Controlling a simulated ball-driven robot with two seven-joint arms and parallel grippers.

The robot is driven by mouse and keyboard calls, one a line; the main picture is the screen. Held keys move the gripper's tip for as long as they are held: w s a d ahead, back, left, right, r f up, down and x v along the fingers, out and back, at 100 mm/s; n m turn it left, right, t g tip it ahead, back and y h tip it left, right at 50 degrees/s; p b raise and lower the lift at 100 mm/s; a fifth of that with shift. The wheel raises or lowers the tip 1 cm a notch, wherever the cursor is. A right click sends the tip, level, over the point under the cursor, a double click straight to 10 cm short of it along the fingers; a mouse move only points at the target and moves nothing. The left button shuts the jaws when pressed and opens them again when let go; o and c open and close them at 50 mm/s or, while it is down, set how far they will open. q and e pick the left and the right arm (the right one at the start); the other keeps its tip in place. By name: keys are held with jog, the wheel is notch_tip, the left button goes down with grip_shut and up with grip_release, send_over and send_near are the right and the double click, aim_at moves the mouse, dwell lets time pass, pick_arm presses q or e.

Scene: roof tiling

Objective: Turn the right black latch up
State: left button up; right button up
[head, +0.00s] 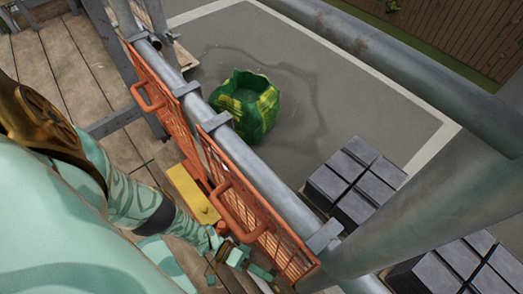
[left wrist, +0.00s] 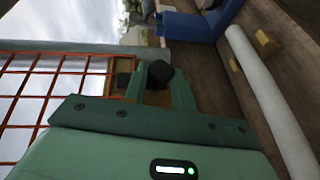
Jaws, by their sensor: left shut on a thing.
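My left arm comes in from the left, and its green gripper (head: 250,264) is low beside the right orange mesh panel (head: 262,222). In the left wrist view the green fingers (left wrist: 160,88) are closed around a small round black piece, which looks like the black latch (left wrist: 160,73). The fingers hide part of it, and I cannot tell how far it is turned. In the head view the latch is hidden by the gripper. My right gripper is not in view.
A grey rail (head: 272,195) runs along the mesh panels. A second orange panel (head: 158,88) stands farther up. Beyond the rail are a green-yellow bag (head: 247,104) and stacked dark tiles (head: 357,180). A yellow block (head: 190,193) lies near the plank floor (head: 65,70).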

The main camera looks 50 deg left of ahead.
pick_arm(q)
jog(key=shift+s+a+n, duration=0.15)
jog(key=shift+s+n, duration=0.05)
jog(key=shift+n, duration=0.1)
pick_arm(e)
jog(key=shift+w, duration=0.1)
pick_arm(q)
jog(key=o, duration=1)
jog(key=shift+s, duration=0.1)
jog(key=shift+c, duration=0.2)
